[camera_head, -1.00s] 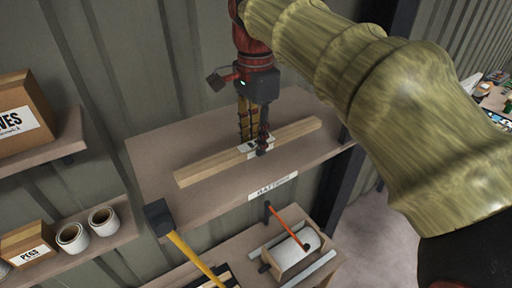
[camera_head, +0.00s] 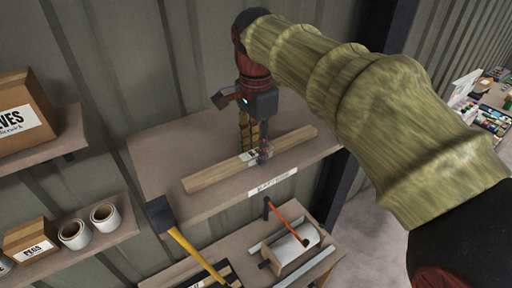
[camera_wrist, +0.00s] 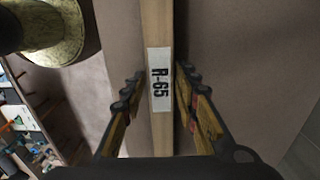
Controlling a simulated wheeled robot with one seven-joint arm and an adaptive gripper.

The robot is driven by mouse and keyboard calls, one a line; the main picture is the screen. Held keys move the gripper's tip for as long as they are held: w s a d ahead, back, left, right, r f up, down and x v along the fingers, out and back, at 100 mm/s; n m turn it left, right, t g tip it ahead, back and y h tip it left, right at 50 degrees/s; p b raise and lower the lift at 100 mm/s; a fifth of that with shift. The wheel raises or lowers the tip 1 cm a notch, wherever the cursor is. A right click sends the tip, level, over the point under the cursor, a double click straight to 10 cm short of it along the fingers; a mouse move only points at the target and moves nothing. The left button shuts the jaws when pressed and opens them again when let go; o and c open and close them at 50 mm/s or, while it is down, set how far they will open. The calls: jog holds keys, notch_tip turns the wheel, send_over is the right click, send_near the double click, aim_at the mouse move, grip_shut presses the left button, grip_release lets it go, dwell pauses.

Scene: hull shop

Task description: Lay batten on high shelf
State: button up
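The batten (camera_head: 212,174) is a long pale wooden bar with a white label. It lies along the high shelf (camera_head: 160,170), slanting from lower left to upper right, and looks to rest on the board. In the wrist view the batten (camera_wrist: 158,130) runs between my fingers, and its label reads R-65. My gripper (camera_head: 255,150) points down at the middle of the batten, one finger on each side. In the wrist view my gripper (camera_wrist: 157,82) looks open, with a gap at the left finger and a thinner one at the right. The batten's underside is hidden.
A label strip (camera_head: 272,183) is on the shelf's front edge. A yellow-handled hammer (camera_head: 185,242) stands at the front left. A lower shelf holds a roller-like tool (camera_head: 292,250). Boxes (camera_head: 28,240) and white rolls (camera_head: 105,217) are on left shelves. A corrugated wall stands close behind.

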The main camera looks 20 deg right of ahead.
aim_at(256, 152)
jog(key=shift+o, duration=1.3)
jog(key=shift+r, duration=0.1)
notch_tip(256, 152, up, 12)
